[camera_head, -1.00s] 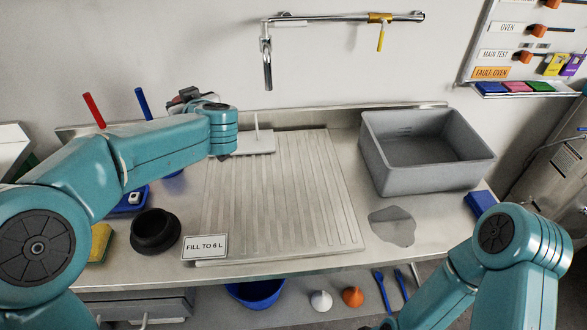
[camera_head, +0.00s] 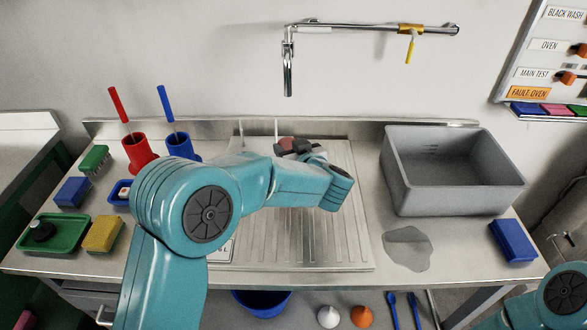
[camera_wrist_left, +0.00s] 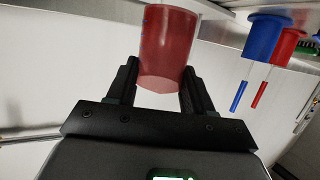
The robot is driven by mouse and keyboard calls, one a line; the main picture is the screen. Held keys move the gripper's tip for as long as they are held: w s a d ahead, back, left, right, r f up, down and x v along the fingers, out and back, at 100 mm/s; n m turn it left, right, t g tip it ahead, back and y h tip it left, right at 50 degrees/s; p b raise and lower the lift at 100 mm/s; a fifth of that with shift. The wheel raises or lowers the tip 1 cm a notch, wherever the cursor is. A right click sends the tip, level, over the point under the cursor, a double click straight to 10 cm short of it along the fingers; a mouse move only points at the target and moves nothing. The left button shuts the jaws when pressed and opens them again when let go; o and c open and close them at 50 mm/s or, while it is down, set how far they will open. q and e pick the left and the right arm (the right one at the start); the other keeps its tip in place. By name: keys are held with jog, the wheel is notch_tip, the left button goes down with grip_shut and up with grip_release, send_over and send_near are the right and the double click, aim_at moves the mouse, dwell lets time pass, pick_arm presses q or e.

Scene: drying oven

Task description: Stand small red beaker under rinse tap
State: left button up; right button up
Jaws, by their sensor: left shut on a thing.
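My left gripper (camera_head: 290,145) is shut on the small red beaker, at the back of the ribbed drainboard. In the left wrist view the translucent red beaker (camera_wrist_left: 167,45) sits between the two black fingers (camera_wrist_left: 158,88). Whether the beaker touches the board cannot be told. My right gripper is out of view; only part of that arm shows.
A grey basin (camera_head: 455,175) stands right of the drainboard (camera_head: 310,235). Red (camera_head: 139,153) and blue (camera_head: 180,147) holders with upright sticks stand to the left. A yellow lever (camera_head: 409,48) hangs from the pipe. A puddle (camera_head: 408,247) lies before the basin.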

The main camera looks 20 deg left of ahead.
pick_arm(q)
notch_tip(320, 180, down, 5)
jog(key=shift+r, duration=0.1)
jog(key=shift+s+b, duration=0.15)
jog(key=shift+b, duration=0.15)
jog(key=o, duration=1.1)
jog(key=shift+f, duration=0.2)
jog(key=shift+r, duration=0.1)
